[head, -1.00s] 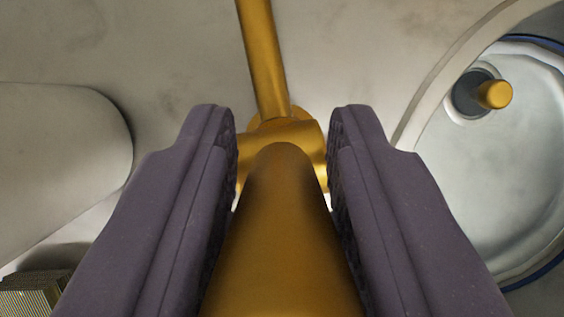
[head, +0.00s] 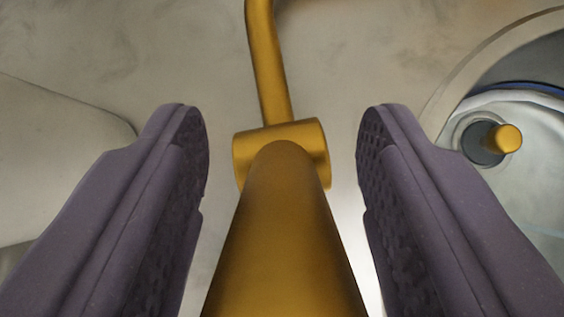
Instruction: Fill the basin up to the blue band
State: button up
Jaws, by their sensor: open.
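A gold tap fills the middle of the view: a thick gold bar (head: 275,235) runs toward me, joined to a short gold cross-cylinder (head: 250,155), with a thin gold pipe (head: 264,50) rising behind it. My gripper (head: 282,115) has its two purple padded fingers on either side of the thick bar. They are open, with a gap on both sides, and hold nothing. The basin (head: 545,180) shows partly at the right, pale inside, with a blue band (head: 528,87) near its rim. I cannot tell the water level.
A gold knob (head: 507,138) sticks out of a dark round fitting (head: 480,140) inside the basin. A pale rounded form (head: 50,160) lies at the left. The pale stained surface (head: 180,50) behind the tap is otherwise bare.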

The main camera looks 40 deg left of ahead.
jog(key=shift+r, duration=0.1)
jog(key=p+v, duration=0.3)
jog(key=v, duration=0.4)
jog(key=shift+s+r, duration=0.2)
jog(key=shift+s, duration=0.1)
dwell(3.1)
